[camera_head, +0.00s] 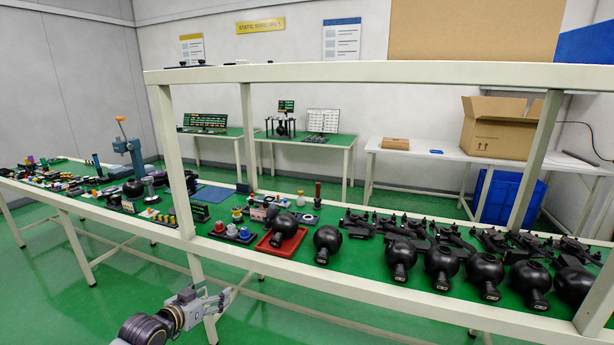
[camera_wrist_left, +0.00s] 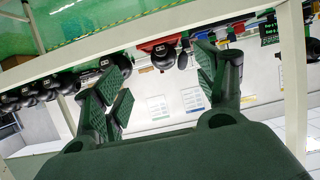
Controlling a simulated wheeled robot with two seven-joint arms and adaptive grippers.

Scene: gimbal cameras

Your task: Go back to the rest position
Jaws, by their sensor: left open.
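My left gripper (camera_head: 220,300) is at the bottom of the head view, low in front of the long green-topped workbench (camera_head: 215,213). Its fingers also show in the left wrist view (camera_wrist_left: 163,90), spread apart with nothing between them. The gripper is outside the bench's white frame and seems clear of it. My right gripper is not in either view.
Several black ball-shaped units (camera_head: 441,263) line the bench's front edge. One sits on a red tray (camera_head: 268,247). White frame posts (camera_head: 172,165) and a top rail (camera_head: 350,73) enclose the bench. Green floor (camera_head: 95,315) is free at lower left.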

